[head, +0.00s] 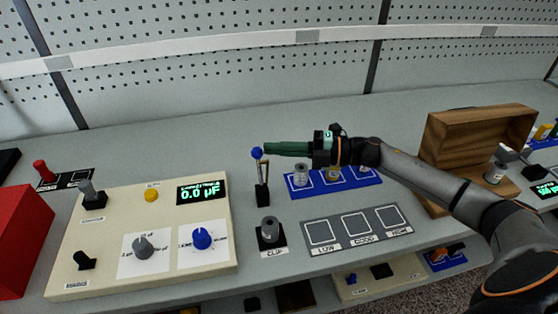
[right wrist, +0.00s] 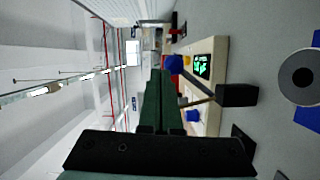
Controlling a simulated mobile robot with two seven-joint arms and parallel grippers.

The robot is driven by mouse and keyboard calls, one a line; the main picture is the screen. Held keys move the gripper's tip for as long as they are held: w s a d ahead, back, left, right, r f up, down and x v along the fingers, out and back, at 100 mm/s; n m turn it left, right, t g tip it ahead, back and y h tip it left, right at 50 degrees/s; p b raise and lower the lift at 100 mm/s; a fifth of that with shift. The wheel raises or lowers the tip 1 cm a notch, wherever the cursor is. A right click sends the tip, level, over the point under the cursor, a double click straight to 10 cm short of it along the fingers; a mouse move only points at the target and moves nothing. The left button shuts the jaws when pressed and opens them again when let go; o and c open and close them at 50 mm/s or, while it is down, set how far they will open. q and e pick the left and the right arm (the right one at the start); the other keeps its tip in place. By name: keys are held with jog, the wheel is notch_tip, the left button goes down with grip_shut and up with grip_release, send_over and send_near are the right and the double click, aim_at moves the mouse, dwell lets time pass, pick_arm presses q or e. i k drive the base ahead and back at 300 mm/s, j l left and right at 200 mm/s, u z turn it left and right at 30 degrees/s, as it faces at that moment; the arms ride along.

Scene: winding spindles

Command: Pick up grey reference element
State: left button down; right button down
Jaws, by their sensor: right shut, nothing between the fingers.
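Several small cylinders stand on the blue tray (head: 340,190). The leftmost is a grey one (head: 300,176); one beside it has a yellow tint and is partly hidden by my right gripper. Another grey cylinder (head: 268,228) stands on the black clip base in front. Which of them is the reference element I cannot tell. My right gripper (head: 266,149) is shut and empty, its green fingers pointing left at the blue lever knob (head: 257,152); contact is unclear. In the right wrist view, the knob (right wrist: 174,64) is by the fingertips and a grey cylinder (right wrist: 303,76) is at right.
A cream panel (head: 110,265) with knobs and a display reading 0.0 µF stands at left. A grey tray (head: 320,252) with three labelled squares lies in front. An open wooden box (head: 470,145) stands at right. The table behind the lever is clear.

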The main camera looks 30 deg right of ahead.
aim_at(270, 224)
jog(key=k+l, duration=0.25)
jog(key=k, duration=0.9)
